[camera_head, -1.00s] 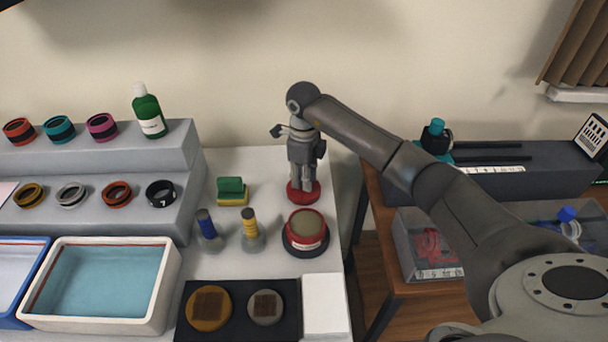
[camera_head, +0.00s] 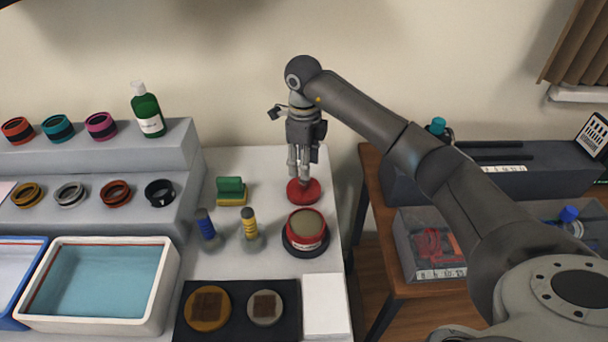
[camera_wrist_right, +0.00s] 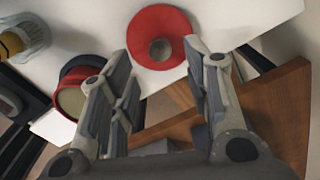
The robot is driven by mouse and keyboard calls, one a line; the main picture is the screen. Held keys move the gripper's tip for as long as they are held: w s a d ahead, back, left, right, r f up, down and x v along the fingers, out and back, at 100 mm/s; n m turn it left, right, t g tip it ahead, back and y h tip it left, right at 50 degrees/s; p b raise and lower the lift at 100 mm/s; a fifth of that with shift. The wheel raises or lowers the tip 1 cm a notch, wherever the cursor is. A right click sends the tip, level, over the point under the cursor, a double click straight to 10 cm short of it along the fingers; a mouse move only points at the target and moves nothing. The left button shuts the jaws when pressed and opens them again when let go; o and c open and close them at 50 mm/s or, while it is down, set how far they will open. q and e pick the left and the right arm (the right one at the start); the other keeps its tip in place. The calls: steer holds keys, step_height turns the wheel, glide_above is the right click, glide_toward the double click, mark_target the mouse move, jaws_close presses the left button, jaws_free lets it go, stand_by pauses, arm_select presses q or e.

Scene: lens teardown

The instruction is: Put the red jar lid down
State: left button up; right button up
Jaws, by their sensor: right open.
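The red jar lid (camera_head: 304,192) lies on the white table behind the red jar. In the right wrist view the lid (camera_wrist_right: 143,24) is a red disc with a grey round knob in its middle, flat near the table's edge. My right gripper (camera_head: 301,176) is just above the lid, pointing down. In the right wrist view its fingers (camera_wrist_right: 160,75) are spread apart with nothing between them. The red jar (camera_head: 306,232) stands on a dark round base in front of the lid; it also shows in the right wrist view (camera_wrist_right: 72,100). My left gripper is not in view.
A yellow-handled tool (camera_head: 250,225) and a blue-handled one (camera_head: 206,226) stand left of the jar. A green and yellow sponge (camera_head: 231,190) lies behind them. The table's right edge is close to the lid. A wooden table (camera_head: 367,200) stands further right.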

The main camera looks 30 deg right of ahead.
step_height(320, 180, up, 7)
steer(key=shift+b, duration=0.35)
steer(key=shift+f, duration=0.1)
stand_by(0.3)
